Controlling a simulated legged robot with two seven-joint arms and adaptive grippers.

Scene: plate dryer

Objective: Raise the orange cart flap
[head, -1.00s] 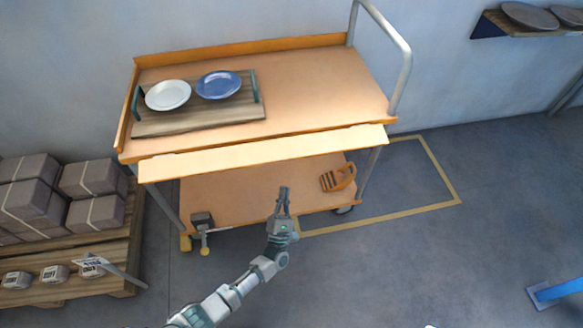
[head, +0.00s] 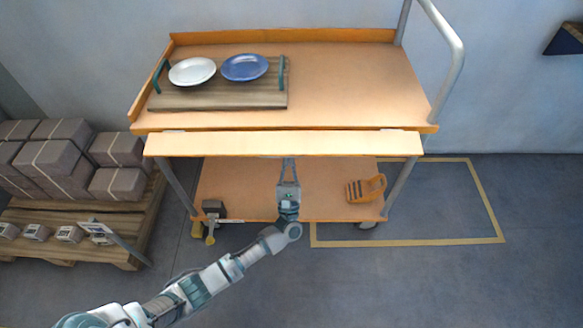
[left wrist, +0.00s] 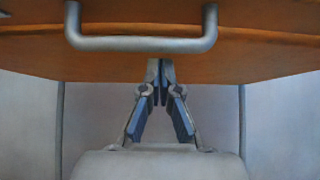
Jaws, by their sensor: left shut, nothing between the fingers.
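The orange cart flap (head: 230,144) runs along the front edge of the cart's top shelf (head: 350,85) and hangs sloping down. My left gripper (head: 289,160) is shut and empty, its fingertips at the flap's lower edge near the middle. In the left wrist view my gripper (left wrist: 160,66) has its tips together just under an orange panel (left wrist: 275,55), which looks like the flap. A grey U-shaped handle (left wrist: 140,44) crosses that panel above the tips. I cannot tell whether the tips touch the panel. My right gripper is not in view.
A wooden tray (head: 215,98) with a white plate (head: 192,71) and a blue plate (head: 244,67) is on the top shelf. An orange slotted object (head: 366,188) lies on the lower shelf (head: 235,185). Boxes on a pallet (head: 75,245) stand at left. Floor is clear at right.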

